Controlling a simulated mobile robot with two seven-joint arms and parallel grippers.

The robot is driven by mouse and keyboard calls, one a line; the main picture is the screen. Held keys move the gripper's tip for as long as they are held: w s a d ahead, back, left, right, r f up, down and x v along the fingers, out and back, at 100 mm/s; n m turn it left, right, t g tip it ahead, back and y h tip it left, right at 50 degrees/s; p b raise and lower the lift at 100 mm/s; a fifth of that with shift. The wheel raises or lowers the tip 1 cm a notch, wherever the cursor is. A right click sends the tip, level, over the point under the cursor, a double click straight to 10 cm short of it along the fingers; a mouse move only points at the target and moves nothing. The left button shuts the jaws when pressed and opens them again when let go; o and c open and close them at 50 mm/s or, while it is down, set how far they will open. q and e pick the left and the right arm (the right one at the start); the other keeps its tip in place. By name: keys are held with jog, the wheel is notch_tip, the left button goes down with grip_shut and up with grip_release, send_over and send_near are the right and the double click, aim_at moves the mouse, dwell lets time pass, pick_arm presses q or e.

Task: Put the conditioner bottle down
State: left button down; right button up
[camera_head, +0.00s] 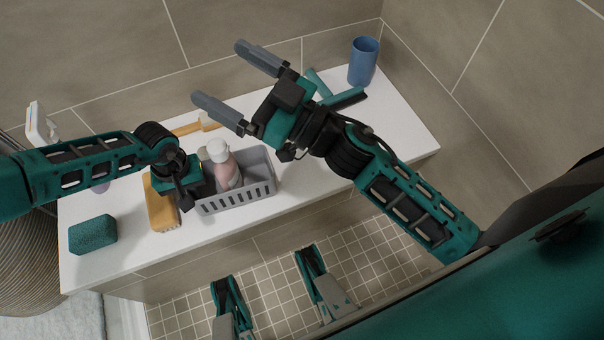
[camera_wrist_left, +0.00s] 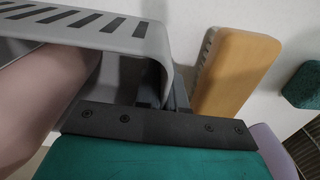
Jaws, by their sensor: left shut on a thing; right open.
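A pink bottle with a white cap (camera_head: 224,166), which looks like the conditioner bottle, stands slightly tilted in the grey slotted basket (camera_head: 240,200) on the white ledge. A paler top beside it is partly hidden. My left gripper (camera_head: 187,203) is at the basket's left end. In the left wrist view, its dark fingers (camera_wrist_left: 163,88) are shut at the basket's end wall (camera_wrist_left: 150,45), and the pink bottle (camera_wrist_left: 45,95) is to their left, inside the basket. My right gripper (camera_head: 220,71) is open and empty above the back of the ledge.
An orange-brown brush (camera_head: 161,205) lies close beside my left gripper. A teal sponge (camera_head: 93,234) is at the front left. A blue cup (camera_head: 363,61) and a teal squeegee (camera_head: 345,97) are at the far right end. The ledge (camera_head: 320,170) right of the basket is clear.

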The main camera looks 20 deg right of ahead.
jog(key=d+f+m+h, duration=0.6)
jog(key=d+f+h, duration=0.1)
jog(key=f+h, duration=0.25)
jog(key=s+d+f+g+h, duration=0.1)
jog(key=s+f+g, duration=0.4)
jog(key=s+f, duration=0.3)
notch_tip(320, 180, down, 3)
jog(key=shift+s+d+f+g, duration=0.1)
jog(key=shift+s+d+g, duration=0.1)
jog(key=shift+g, duration=0.1)
jog(key=shift+h, duration=0.25)
pick_arm(q)
jog(key=c, duration=1.2)
grip_release()
jog(key=shift+o, duration=0.2)
